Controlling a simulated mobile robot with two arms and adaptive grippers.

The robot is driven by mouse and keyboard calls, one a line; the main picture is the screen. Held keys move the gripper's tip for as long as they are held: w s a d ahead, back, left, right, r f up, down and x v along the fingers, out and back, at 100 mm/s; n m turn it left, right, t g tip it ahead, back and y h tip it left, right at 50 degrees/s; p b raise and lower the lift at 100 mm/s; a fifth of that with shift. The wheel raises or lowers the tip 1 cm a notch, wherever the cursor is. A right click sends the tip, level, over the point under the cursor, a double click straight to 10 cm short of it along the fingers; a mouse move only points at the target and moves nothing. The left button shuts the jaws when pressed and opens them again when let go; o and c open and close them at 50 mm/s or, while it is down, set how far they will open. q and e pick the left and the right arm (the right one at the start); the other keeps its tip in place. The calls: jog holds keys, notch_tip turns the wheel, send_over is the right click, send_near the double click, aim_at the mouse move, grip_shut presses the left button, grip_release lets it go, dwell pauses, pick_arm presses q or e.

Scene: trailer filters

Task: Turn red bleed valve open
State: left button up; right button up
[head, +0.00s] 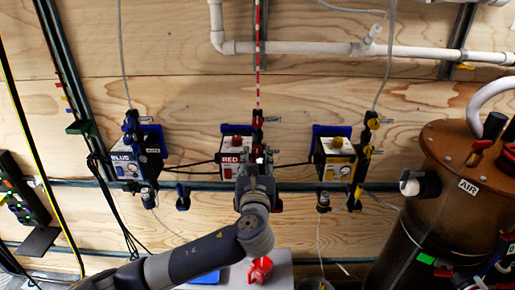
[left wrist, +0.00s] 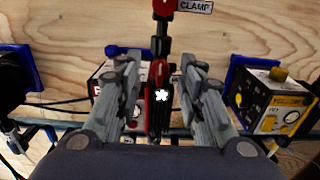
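The red unit, a pump box labelled RED (head: 229,158), hangs on the plywood wall in the middle of the head view. A black and red valve column (head: 257,135) stands at its right side; it also shows in the left wrist view (left wrist: 160,72), with a white star-shaped piece (left wrist: 161,95) low on it. I cannot tell for certain which part is the bleed valve. My left gripper (head: 258,168) is in front of this column. In the left wrist view its fingers (left wrist: 160,88) are apart, one each side of the column, with visible gaps. My right gripper is not in view.
The blue unit (head: 124,165) hangs to the left and the yellow unit (head: 334,160) to the right. A brown AIR tank (head: 440,215) stands at the right. A red object (head: 260,270) rests on a pale surface below. A CLAMP label (left wrist: 195,6) is above the column.

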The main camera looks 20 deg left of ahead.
aim_at(257, 150)
pick_arm(q)
jog(key=shift+x, duration=1.2)
jog(key=shift+w+a+p, duration=0.15)
jog(key=shift+w+p, duration=0.15)
jog(key=shift+w, duration=0.25)
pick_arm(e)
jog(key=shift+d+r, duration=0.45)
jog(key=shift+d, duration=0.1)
pick_arm(q)
grip_shut()
